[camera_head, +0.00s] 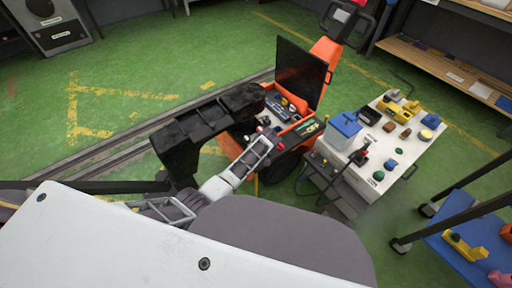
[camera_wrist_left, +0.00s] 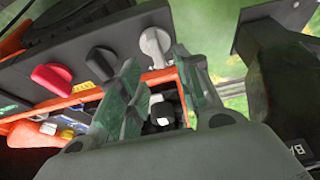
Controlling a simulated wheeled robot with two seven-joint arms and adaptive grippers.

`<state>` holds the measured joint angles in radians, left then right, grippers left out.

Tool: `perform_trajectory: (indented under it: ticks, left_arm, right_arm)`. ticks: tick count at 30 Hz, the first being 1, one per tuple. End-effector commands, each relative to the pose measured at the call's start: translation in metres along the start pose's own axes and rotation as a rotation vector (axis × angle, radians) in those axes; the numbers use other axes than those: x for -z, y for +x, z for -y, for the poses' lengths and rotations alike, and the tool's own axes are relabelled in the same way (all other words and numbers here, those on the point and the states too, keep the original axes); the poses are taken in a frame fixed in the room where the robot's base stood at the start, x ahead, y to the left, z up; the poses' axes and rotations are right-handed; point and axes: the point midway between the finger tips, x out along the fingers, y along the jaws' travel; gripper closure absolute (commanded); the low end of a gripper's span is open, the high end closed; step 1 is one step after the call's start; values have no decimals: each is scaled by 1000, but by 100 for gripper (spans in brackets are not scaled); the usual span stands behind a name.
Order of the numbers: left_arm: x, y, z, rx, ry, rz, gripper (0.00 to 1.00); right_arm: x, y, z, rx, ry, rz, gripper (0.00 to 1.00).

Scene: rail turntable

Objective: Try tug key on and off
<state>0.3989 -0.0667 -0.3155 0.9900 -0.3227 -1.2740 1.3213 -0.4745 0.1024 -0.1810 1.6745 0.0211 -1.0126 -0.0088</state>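The orange tug (camera_head: 327,50) stands by the rail with its dark lid (camera_head: 301,72) raised over a bay of coloured parts. My left gripper (camera_head: 268,141) reaches to the near side of this bay. In the left wrist view the fingers (camera_wrist_left: 158,62) are spread, with a gap between them. Beyond them is a dark panel (camera_wrist_left: 70,50) with a red knob (camera_wrist_left: 52,78), a black knob (camera_wrist_left: 100,62) and a pale grey round-headed knob or key (camera_wrist_left: 155,42). The grey one shows just beyond the fingertips; contact cannot be told. My right gripper is not in view.
A black beam-like structure (camera_head: 205,122) stands close left of my left arm. Open green floor (camera_head: 150,60) lies at the upper left.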

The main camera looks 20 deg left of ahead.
Motion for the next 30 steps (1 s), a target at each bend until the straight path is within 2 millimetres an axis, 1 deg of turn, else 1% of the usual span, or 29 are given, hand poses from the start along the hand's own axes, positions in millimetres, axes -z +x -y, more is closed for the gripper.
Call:
perform_trajectory:
  ticks: [18, 24, 30]
  left_arm:
    - [21, -51, 0, 0, 0, 0, 66]
    - [24, -58, 0, 0, 0, 0, 66]
    - [24, -59, 0, 0, 0, 0, 66]
  right_arm:
    - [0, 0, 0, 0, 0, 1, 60]
    - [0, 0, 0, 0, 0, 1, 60]
    - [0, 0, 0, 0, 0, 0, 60]
